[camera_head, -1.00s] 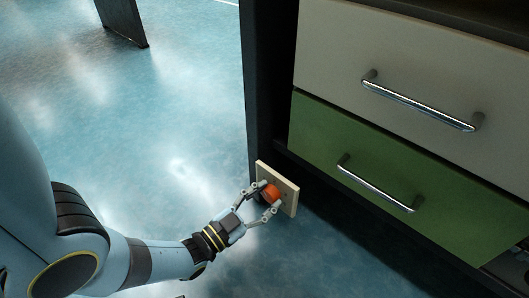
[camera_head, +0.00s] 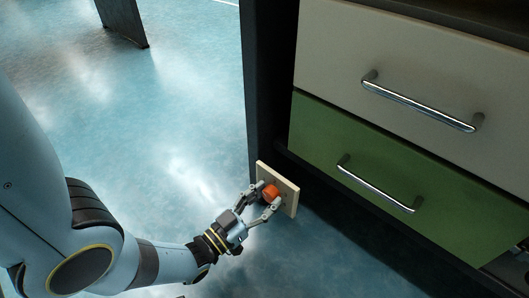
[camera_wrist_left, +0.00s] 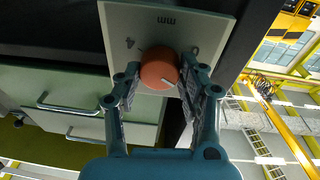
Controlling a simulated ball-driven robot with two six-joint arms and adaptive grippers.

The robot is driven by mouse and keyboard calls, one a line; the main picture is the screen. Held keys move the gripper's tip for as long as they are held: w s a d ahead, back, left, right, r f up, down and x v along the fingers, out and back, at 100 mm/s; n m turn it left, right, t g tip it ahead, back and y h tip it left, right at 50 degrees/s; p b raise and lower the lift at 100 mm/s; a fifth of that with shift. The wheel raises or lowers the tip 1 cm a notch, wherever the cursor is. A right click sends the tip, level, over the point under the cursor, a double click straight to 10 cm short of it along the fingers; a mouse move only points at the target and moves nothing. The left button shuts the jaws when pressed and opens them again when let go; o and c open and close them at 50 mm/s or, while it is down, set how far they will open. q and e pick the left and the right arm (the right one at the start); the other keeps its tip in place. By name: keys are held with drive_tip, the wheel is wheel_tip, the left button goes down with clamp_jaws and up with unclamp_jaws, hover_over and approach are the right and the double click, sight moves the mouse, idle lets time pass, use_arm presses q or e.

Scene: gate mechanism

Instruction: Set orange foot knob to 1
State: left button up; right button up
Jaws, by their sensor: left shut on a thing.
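The orange knob (camera_head: 270,191) sits on a cream panel (camera_head: 291,196) low on the dark cabinet post. In the left wrist view the knob (camera_wrist_left: 159,70) is round, with a white pointer line toward its lower right. In the wrist view the gripper (camera_wrist_left: 160,88) partly covers the knob's sides. My right gripper is not in view.
A green drawer (camera_head: 330,140) and a pale drawer (camera_head: 340,50) with metal handles are right of the panel. The dark post (camera_head: 262,90) rises beside it. The blue floor (camera_head: 190,120) to the left is clear. A dark upright piece (camera_head: 122,20) stands farther back.

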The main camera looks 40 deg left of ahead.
use_arm(q)
drive_tip(key=shift+s, duration=0.1)
drive_tip(key=o, duration=1.2)
drive_tip(key=s, duration=0.4)
drive_tip(key=s+a, duration=0.1)
drive_tip(key=s, duration=0.3)
drive_tip(key=s+f, duration=0.1)
drive_tip(key=s, duration=0.2)
drive_tip(key=shift+s+a+f, duration=0.1)
drive_tip(key=shift+s+a, duration=0.25)
drive_tip(key=shift+s, duration=0.05)
